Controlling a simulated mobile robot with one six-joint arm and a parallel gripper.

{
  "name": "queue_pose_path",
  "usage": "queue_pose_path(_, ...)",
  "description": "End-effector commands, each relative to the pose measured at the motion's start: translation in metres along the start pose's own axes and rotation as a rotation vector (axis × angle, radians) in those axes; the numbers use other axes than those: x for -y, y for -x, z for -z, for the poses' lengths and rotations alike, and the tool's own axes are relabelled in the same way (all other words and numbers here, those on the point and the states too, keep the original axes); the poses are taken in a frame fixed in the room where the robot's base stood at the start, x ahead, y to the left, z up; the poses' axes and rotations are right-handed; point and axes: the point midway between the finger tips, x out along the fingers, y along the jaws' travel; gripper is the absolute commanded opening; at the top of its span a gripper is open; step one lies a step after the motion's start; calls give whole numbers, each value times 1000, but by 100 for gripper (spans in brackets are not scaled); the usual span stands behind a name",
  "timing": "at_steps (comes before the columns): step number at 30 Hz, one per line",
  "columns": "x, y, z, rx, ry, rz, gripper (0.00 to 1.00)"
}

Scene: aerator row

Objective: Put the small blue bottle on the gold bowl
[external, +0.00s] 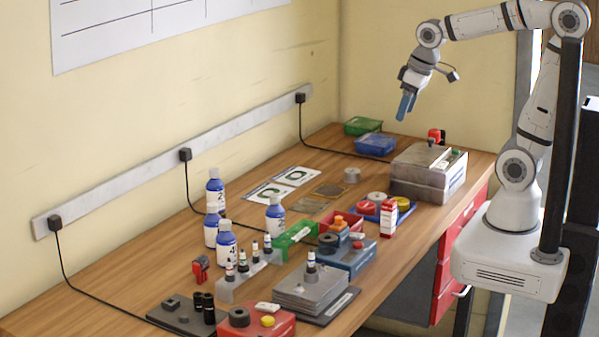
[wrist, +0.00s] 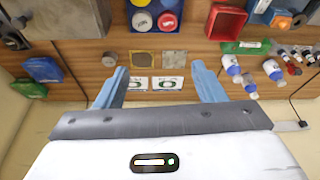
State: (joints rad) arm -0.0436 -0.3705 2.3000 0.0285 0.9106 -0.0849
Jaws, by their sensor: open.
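Several blue bottles with white caps and labels stand on the bench; one (external: 275,214) is near the middle, another (external: 215,190) farther back. They show at the right of the wrist view (wrist: 231,65). Small vials with pale labels stand in a grey rack (external: 230,290); another vial (external: 311,262) stands on a grey stack. I cannot tell which is the small blue bottle. I make out no clear gold bowl; a flat gold-brown square (external: 331,190) lies mid-bench, also in the wrist view (wrist: 145,56). My gripper (external: 405,106) is open and empty, high above the bench's far end.
Green (external: 363,126) and blue (external: 375,144) trays sit at the far end. A grey box (external: 428,174) stands at the right edge. A blue tray with round lids, red and blue blocks, and a green holder (external: 295,235) crowd the middle. Wood (external: 120,280) is bare at left.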

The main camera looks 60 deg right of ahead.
Motion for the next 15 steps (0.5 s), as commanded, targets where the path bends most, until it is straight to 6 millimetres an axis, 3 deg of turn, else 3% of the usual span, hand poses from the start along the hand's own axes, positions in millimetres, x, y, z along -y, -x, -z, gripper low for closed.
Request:
queue_pose_path(1,-4,0,-23,-1,-28,-10,63)
queue_pose_path(3,-7,-3,-46,2,-59,-21,63)
queue_pose_path(6,-9,-7,-69,5,-89,-32,63)
queue_pose_path(9,-10,-9,-79,8,-104,-37,63)
queue_pose_path(15,-10,-10,-81,10,-107,-38,63)
